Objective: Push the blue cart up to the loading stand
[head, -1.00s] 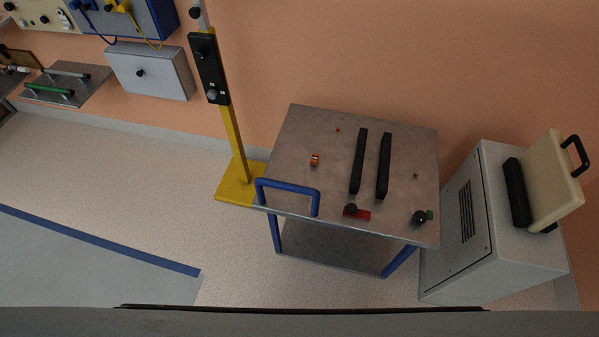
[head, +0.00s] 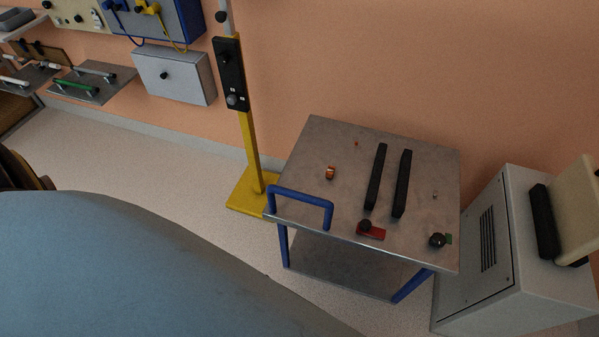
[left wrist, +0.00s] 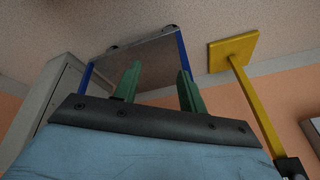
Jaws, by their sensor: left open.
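The blue cart (head: 300,170) has a grey metal top, blue legs and a blue handle (head: 302,199) at its near left corner. It stands near the wall beside the yellow post. In the left wrist view, my left gripper (left wrist: 160,88) shows two green fingers spread apart with nothing between them. Behind them are a grey panel of the cart (left wrist: 152,56), its blue legs and two casters. I cannot tell whether the fingers touch it. My right gripper is in neither view. I cannot tell which thing is the loading stand.
A yellow post (head: 252,150) on a flat yellow base carries a black control box. A grey cabinet (head: 470,260) stands close to the cart's right. Black bars (head: 376,178) and small parts lie on the cart top. Floor left of the post is clear.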

